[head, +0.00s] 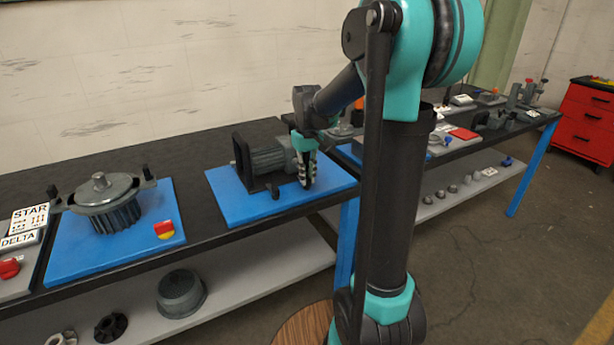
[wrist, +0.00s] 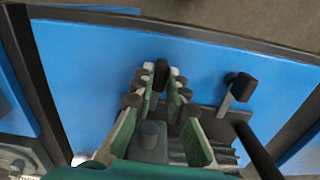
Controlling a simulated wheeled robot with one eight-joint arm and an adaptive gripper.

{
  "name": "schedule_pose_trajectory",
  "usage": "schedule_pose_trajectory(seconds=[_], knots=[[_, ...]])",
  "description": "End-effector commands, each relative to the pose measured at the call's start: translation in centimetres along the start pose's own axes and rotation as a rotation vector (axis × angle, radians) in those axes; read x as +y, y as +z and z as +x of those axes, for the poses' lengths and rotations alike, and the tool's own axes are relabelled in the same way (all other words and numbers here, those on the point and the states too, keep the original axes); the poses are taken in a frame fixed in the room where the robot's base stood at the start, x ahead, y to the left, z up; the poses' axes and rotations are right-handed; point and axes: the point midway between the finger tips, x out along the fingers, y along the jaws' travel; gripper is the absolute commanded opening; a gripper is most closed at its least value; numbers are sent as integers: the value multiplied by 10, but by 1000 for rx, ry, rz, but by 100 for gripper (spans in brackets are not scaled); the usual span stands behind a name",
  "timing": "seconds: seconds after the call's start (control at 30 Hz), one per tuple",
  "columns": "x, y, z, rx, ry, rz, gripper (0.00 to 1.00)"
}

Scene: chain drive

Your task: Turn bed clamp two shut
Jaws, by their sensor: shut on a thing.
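My gripper (head: 306,180) reaches down beside the grey motor (head: 272,160) on the blue mat (head: 228,197). In the wrist view my gripper's green fingers (wrist: 160,85) are shut on a bed clamp's handle with a black knob (wrist: 161,72). No number shows on it, so I cannot tell by label which clamp it is. A second clamp handle with a black knob (wrist: 241,87) stands apart to the right in the wrist view. It also shows in front of the motor in the head view (head: 275,192). The held clamp's base is hidden by the fingers.
A black upright plate (head: 241,157) stands at the motor's left. Another blue mat with a finned unit (head: 115,205) lies further left. The mat's front strip (wrist: 95,60) is clear. My arm hides part of the bench on the right.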

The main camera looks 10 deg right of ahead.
Motion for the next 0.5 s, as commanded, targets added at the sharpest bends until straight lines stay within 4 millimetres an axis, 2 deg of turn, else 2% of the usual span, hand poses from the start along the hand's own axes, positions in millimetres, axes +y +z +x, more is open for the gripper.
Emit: schedule_pose_trajectory(seconds=[0.5], knots=[[1, 0, 0, 1, 1, -82, 0]])
